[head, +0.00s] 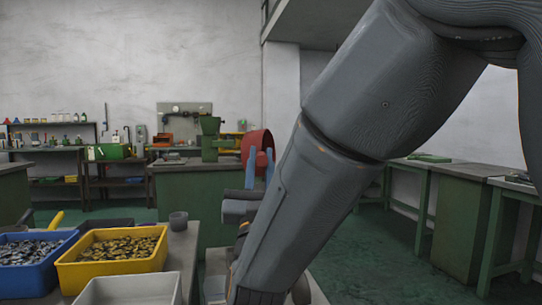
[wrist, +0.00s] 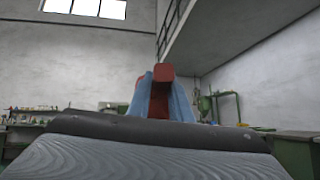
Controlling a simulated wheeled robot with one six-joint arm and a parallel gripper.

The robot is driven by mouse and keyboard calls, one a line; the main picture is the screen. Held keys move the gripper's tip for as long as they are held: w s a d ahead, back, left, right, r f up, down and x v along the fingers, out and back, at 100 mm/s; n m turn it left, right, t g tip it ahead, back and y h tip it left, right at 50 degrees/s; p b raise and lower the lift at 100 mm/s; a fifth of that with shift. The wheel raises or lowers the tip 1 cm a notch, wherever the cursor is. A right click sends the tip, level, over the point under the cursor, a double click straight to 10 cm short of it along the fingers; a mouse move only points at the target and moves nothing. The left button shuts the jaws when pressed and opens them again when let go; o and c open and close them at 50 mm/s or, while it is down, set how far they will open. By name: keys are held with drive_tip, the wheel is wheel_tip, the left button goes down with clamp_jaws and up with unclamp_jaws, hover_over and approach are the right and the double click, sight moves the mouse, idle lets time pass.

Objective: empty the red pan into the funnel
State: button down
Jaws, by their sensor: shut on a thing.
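The red pan (head: 258,140) is held up in front of the far bench, left of my forearm. It looks tipped steeply on its side, and I cannot see whether anything is in it. My gripper (head: 259,167) has blue fingers, shut on the pan's lower part. In the wrist view, the blue fingers of my gripper (wrist: 162,92) clasp a red part of the pan (wrist: 160,72).
A blue crate (head: 22,285) and a yellow crate (head: 110,281) hold small metal pieces on the near table. A pale empty tray (head: 128,291) and a grey cup (head: 178,221) are there too. A green bench (head: 463,220) stands right. Green floor lies open between.

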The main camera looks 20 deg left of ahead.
drive_tip(key=n+p, duration=0.1)
drive_tip(key=p, duration=0.1)
drive_tip(key=r+n+g+y+p, duration=0.1)
drive_tip(key=p, duration=0.1)
drive_tip(key=shift+s+a+r+y+p, duration=0.1)
drive_tip(key=shift+a+r+y+p, duration=0.05)
drive_tip(key=shift+a+y+p, duration=0.15)
drive_tip(key=shift+a+n+g+y+p, duration=0.1)
drive_tip(key=shift+n+g+y+p, duration=0.4)
drive_tip(key=shift+p, duration=0.7)
drive_tip(key=shift+a+n+p, duration=0.1)
drive_tip(key=shift+n+p, duration=0.5)
drive_tip(key=shift+p, duration=0.4)
drive_tip(key=a+r+n+g+y+p, duration=0.1)
drive_tip(key=a+n+g+p, duration=0.4)
drive_tip(key=p, duration=1.9)
drive_tip(key=r+n+g, duration=0.1)
drive_tip(key=n+g, duration=0.4)
drive_tip(key=n, duration=0.5)
drive_tip(key=shift+s+a+r+g, duration=0.2)
drive_tip(key=shift+r+g, duration=0.1)
drive_tip(key=shift+r, duration=0.1)
drive_tip(key=shift+n, duration=0.3)
